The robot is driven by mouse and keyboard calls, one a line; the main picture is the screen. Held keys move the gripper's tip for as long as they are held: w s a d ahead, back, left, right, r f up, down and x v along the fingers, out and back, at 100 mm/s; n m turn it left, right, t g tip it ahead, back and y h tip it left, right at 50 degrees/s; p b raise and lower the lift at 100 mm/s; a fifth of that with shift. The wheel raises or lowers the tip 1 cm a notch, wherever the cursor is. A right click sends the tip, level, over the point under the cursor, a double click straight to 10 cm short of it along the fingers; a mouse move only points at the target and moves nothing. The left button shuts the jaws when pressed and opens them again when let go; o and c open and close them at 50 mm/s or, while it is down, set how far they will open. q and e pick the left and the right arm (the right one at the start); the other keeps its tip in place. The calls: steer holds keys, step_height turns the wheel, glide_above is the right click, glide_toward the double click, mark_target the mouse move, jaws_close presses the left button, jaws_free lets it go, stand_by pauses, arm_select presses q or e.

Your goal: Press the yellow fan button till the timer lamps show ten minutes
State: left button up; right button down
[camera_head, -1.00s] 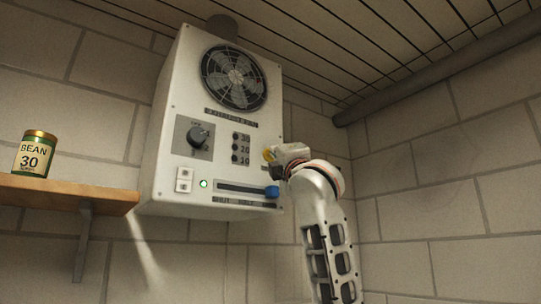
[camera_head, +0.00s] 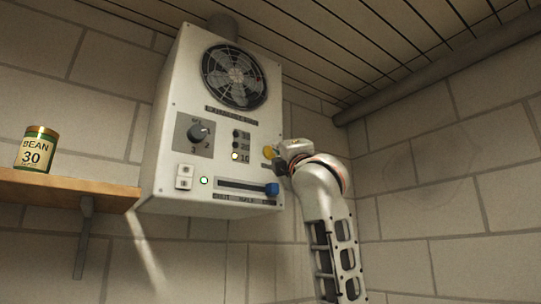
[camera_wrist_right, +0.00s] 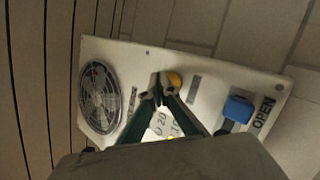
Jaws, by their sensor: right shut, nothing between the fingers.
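The yellow fan button (camera_head: 268,152) is on the right of the white fan box's front; in the right wrist view the yellow button (camera_wrist_right: 175,79) shows just beyond my fingertips. My right gripper (camera_head: 276,161) is shut and empty, close beside the button; I cannot tell whether it touches it. Its fingertips also show in the wrist view (camera_wrist_right: 161,83). The timer lamps stand in a column marked 30, 20 and 10. The 10 lamp (camera_head: 235,157) glows warm; the 20 lamp (camera_head: 236,145) and the 30 lamp (camera_head: 237,133) are dark. My left gripper is out of view.
A bean can (camera_head: 37,150) stands on a wooden shelf (camera_head: 100,191) at left.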

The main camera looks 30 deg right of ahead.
steer(key=shift+s, duration=0.1)
steer(key=s+b, duration=0.1)
steer(key=s, duration=0.1)
steer(key=s+b, duration=0.1)
steer(key=s, duration=0.2)
steer(key=shift+d, duration=0.2)
stand_by(0.6)
steer(key=shift+w, duration=0.1)
stand_by(0.5)
